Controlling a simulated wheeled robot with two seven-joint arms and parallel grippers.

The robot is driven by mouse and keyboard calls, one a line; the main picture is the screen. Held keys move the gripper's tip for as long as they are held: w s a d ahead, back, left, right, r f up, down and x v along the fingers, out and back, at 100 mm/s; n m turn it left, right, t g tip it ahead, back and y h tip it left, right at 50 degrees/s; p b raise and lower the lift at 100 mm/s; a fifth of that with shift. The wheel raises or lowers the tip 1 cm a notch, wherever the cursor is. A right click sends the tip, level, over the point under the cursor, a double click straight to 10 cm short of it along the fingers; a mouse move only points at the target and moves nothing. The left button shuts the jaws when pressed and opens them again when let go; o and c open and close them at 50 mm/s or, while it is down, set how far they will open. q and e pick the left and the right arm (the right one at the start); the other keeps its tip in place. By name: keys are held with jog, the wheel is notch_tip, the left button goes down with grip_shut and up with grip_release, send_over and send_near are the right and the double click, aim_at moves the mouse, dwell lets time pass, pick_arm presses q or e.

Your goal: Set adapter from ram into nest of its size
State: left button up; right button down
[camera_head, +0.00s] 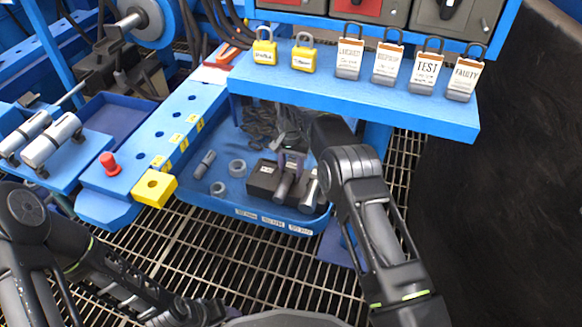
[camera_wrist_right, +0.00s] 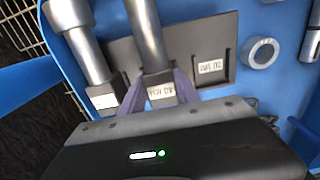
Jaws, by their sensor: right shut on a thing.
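My right gripper (camera_head: 292,158) is low over the blue tray. In the right wrist view its purple fingers (camera_wrist_right: 160,98) are shut on a grey adapter (camera_wrist_right: 145,35), at its square, labelled end. In the head view this adapter (camera_head: 283,188) shows at the dark nest block (camera_head: 262,180). The block also shows in the wrist view (camera_wrist_right: 190,62), with a labelled, empty-looking slot to the right. I cannot tell whether the held adapter is seated or just above its nest. A second, thicker adapter (camera_wrist_right: 85,45) with a label stands beside it on the left. My left gripper is out of view.
The blue tray (camera_head: 215,203) also holds two grey rings (camera_head: 237,168) and a small cylinder (camera_head: 204,164). A blue shelf (camera_head: 330,98) with padlocks overhangs it. A blue rail with a yellow block (camera_head: 154,188) runs along the left. Grey cylinders (camera_head: 52,140) lie further left.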

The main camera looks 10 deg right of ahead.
jog(key=c, duration=1.2)
grip_release()
jog(key=shift+r, duration=0.1)
jog(key=o, duration=0.4)
jog(key=shift+f, duration=0.2)
notch_tip(320, 180, up, 7)
jog(key=p, duration=0.3)
jog(key=shift+r, duration=0.2)
jog(key=shift+r+p, duration=0.35)
